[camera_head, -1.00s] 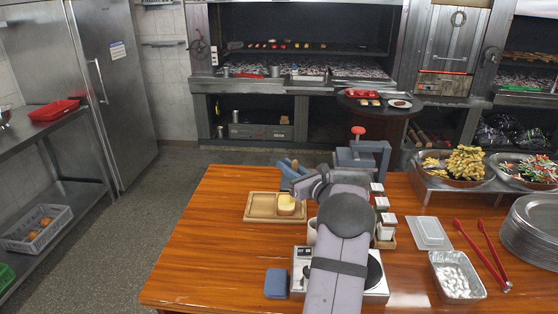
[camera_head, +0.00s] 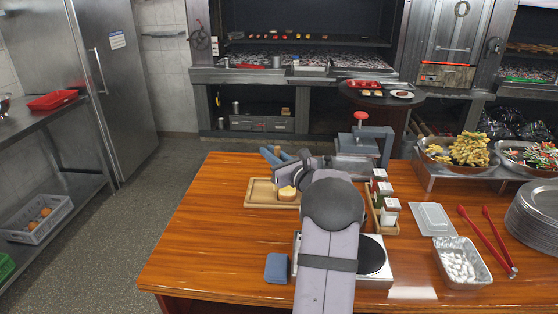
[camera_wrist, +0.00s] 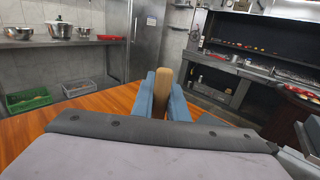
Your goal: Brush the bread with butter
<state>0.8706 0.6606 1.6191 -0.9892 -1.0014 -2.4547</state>
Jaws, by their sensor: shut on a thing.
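A light wooden board (camera_head: 259,194) lies on the table, left of my arm in the head view. A small block with a pale yellow top and brownish side (camera_head: 287,194), seemingly the bread, sits at its right end, partly covered by my wrist. My gripper (camera_head: 277,156) is beyond the board; its blue fingers point away and to the left. In the wrist view my gripper (camera_wrist: 163,95) is shut on an upright wooden piece (camera_wrist: 162,88), which looks like the brush's handle. The brush's bristles are hidden. I cannot make out a separate butter dish.
A grey press-like device with a red knob (camera_head: 361,118) stands right of my gripper. A bottle rack (camera_head: 386,218), a hot plate (camera_head: 371,262), a blue block (camera_head: 277,268), a foil tray (camera_head: 462,262) and red tongs (camera_head: 487,240) share the table. The front left of the table is clear.

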